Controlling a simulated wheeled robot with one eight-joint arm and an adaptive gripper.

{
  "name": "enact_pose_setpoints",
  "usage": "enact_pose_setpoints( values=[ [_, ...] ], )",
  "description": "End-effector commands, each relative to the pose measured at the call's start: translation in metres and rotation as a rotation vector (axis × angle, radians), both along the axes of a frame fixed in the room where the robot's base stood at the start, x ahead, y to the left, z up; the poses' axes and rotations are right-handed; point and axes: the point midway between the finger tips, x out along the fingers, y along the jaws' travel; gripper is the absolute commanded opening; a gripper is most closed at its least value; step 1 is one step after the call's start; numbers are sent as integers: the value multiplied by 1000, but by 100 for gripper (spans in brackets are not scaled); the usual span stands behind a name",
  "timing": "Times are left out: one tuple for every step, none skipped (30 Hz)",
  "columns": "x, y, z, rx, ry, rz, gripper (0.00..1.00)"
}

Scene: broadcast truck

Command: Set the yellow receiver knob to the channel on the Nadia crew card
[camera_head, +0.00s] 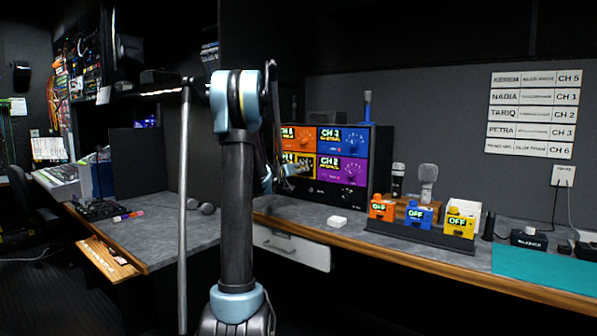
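The crew list on the back wall has a Nadia card (534,97) that reads CH 1. A rack unit (335,200) has orange, blue, yellow and purple panels. Its yellow panel (303,160) is at lower left, partly covered by my arm, and its knob and reading are not clear. I cannot tell which is the receiver. My gripper (289,182) is in front of the rack unit, far left of the yellow box. Its fingers are too small and dark to read.
An orange box (381,208) and a blue box (418,216), both labelled OFF, stand left of the yellow box in a dark tray. Microphones stand behind. A teal mat (545,268) lies at right.

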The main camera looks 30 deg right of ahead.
Motion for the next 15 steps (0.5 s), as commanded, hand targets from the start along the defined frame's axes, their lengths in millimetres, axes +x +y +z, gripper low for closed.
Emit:
enact_pose_setpoints(
  values=[
    [2, 1, 0, 0, 0, 3, 3],
    [2, 1, 0, 0, 0, 4, 3],
    [2, 1, 0, 0, 0, 4, 3],
    [2, 1, 0, 0, 0, 4, 3],
    [2, 1, 0, 0, 1, 5, 3],
    [2, 1, 0, -1, 1, 5, 3],
    [2, 1, 0, -1, 2, 5, 3],
    [3, 1, 0, -1, 2, 5, 3],
    [3, 2, 0, -1, 3, 5, 3],
    [3, 2, 0, -1, 3, 6, 3],
    [3, 2, 0, -1, 4, 6, 3],
    [3, 2, 0, -2, 5, 6, 3],
    [3, 2, 0, -2, 6, 6, 3],
    [3, 2, 0, -3, 6, 6, 3],
    [3, 2, 0, -3, 8, 7, 3]
  ],
)
